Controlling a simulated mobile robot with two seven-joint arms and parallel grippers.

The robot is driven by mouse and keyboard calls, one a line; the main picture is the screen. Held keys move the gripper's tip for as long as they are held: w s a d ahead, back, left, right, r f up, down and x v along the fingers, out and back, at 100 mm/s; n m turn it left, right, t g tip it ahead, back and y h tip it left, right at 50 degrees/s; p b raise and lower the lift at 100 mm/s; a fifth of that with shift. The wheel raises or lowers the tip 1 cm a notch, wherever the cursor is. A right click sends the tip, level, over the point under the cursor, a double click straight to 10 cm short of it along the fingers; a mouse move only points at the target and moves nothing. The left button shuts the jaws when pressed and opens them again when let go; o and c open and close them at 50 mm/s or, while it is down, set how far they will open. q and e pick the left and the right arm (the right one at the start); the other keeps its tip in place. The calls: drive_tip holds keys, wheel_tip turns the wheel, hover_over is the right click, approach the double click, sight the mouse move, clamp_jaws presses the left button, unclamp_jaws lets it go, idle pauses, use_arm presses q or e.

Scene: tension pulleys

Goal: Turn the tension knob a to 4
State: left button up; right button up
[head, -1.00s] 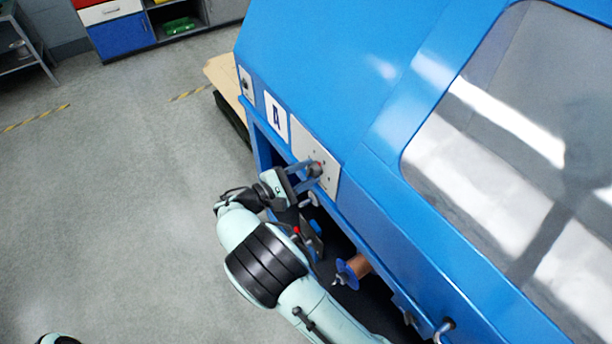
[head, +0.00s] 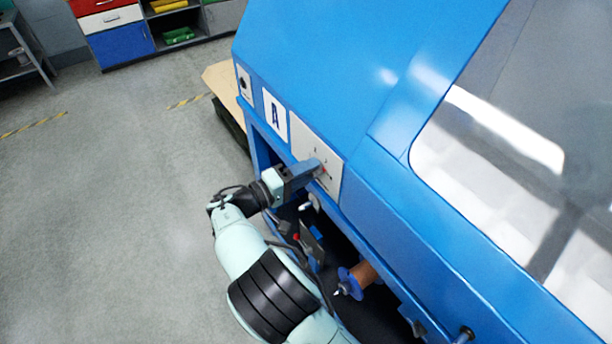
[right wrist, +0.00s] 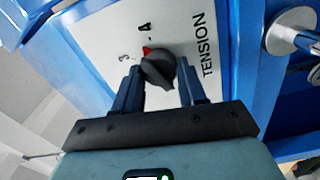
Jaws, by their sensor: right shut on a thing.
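The tension knob (right wrist: 158,70) is a dark round knob with a red pointer mark, on a pale panel (head: 328,152) printed "TENSION". In the right wrist view the red mark points up toward the printed 4, with the 3 to its lower left. My right gripper (right wrist: 159,66) is shut on the knob, one finger on each side of it. In the head view my right gripper (head: 316,168) reaches the panel from the left and hides most of the knob. My left gripper is out of view.
The blue machine (head: 330,60) fills the right side, with a large window (head: 510,130). Below the panel is an open bay with a copper-coloured spool (head: 364,274) with a blue flange. Open grey floor (head: 120,220) lies to the left.

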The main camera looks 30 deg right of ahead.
drive_tip(key=shift+m+b, duration=1)
drive_tip(key=shift+m, duration=1)
drive_tip(key=o, duration=1)
drive_tip(key=shift+o, duration=0.2)
drive_tip(key=shift+a, duration=0.1)
drive_tip(key=s+a, duration=0.1)
drive_tip(key=a, duration=1.2)
drive_tip(key=shift+a+p, duration=0.15)
drive_tip(key=shift+p, duration=0.15)
